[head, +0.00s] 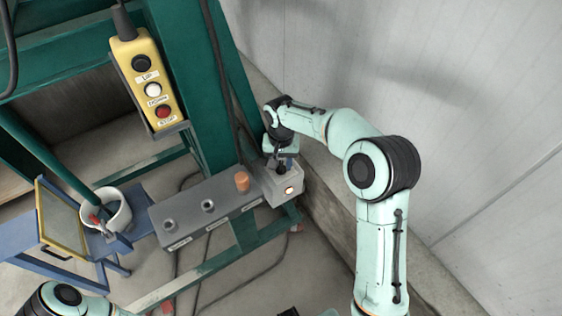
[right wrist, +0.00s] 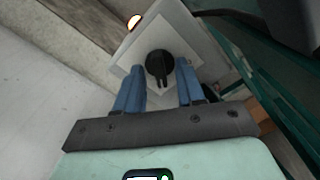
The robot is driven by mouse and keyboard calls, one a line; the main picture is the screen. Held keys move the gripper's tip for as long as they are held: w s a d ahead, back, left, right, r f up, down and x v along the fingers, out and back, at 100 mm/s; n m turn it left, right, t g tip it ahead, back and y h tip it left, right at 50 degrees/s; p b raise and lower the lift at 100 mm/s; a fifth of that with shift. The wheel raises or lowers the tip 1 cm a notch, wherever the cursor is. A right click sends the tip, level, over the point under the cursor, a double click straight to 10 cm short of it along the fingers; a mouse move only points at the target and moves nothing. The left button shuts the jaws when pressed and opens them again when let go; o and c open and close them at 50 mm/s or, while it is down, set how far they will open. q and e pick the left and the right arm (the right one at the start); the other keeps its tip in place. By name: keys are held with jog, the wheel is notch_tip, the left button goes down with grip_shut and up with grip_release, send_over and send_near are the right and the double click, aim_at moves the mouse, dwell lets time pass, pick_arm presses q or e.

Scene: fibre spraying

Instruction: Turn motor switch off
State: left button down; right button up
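The motor switch is a black rotary knob (right wrist: 160,66) on a pale grey box (right wrist: 198,48); its ridge points down in the right wrist view. An orange lamp (right wrist: 134,21) on the box is lit. In the head view the box (head: 279,182) stands at the right end of a grey panel, its lamp (head: 289,190) glowing. My right gripper (right wrist: 159,75) is open, with blue fingers on either side of the knob and gaps visible to both. In the head view the right gripper (head: 285,163) is directly at the box, partly hiding the knob. My left gripper is out of view.
A grey panel (head: 190,219) with dark knobs and an orange button (head: 242,181) lies left of the box. A yellow pendant (head: 148,84) hangs on the green frame (head: 190,75). A pale wall (head: 460,90) stands close right of my arm. A white ring-shaped container (head: 118,212) stands left.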

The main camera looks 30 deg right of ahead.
grip_shut()
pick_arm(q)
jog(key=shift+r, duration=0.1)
pick_arm(e)
jog(key=shift+n, duration=0.3)
jog(key=n+p, duration=0.1)
jog(key=n, duration=0.1)
jog(key=shift+r+n, duration=0.1)
jog(key=shift+n, duration=0.3)
jog(key=n+p, duration=0.1)
jog(key=n, duration=0.6)
jog(key=shift+p, duration=0.4)
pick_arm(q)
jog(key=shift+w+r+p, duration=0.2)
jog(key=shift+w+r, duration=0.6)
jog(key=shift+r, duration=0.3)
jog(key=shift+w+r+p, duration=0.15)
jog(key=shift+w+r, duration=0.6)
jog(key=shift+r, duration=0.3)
pick_arm(e)
jog(key=shift+n, duration=2)
